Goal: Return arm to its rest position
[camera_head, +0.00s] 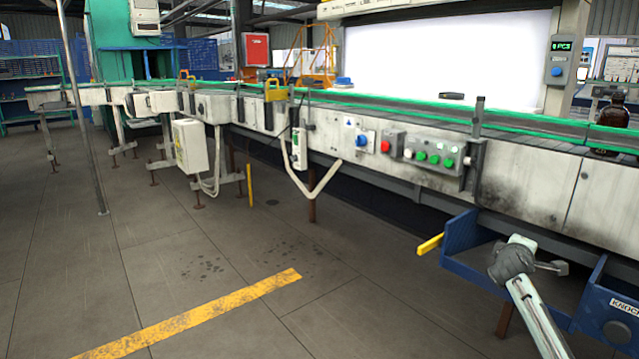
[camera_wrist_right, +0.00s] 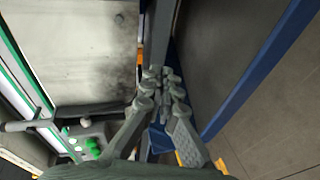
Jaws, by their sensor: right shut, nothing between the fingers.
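My right arm comes in from the lower right in the head view, and its gripper (camera_head: 556,267) is small and partly hidden at the end of it. It is over the blue bin (camera_head: 462,232) below the conveyor's front. In the right wrist view the fingers of my right gripper (camera_wrist_right: 163,84) are drawn together with nothing between them. My left gripper is not in view. An amber bottle (camera_head: 612,112) stands upright on the conveyor (camera_head: 530,190) at the right edge, apart from my gripper.
A button panel (camera_head: 428,154) is on the conveyor's front face; its green buttons show in the right wrist view (camera_wrist_right: 92,149). A yellow bar end (camera_head: 430,244) sticks out left of the bin. A yellow line (camera_head: 200,315) marks the floor, which is clear at left.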

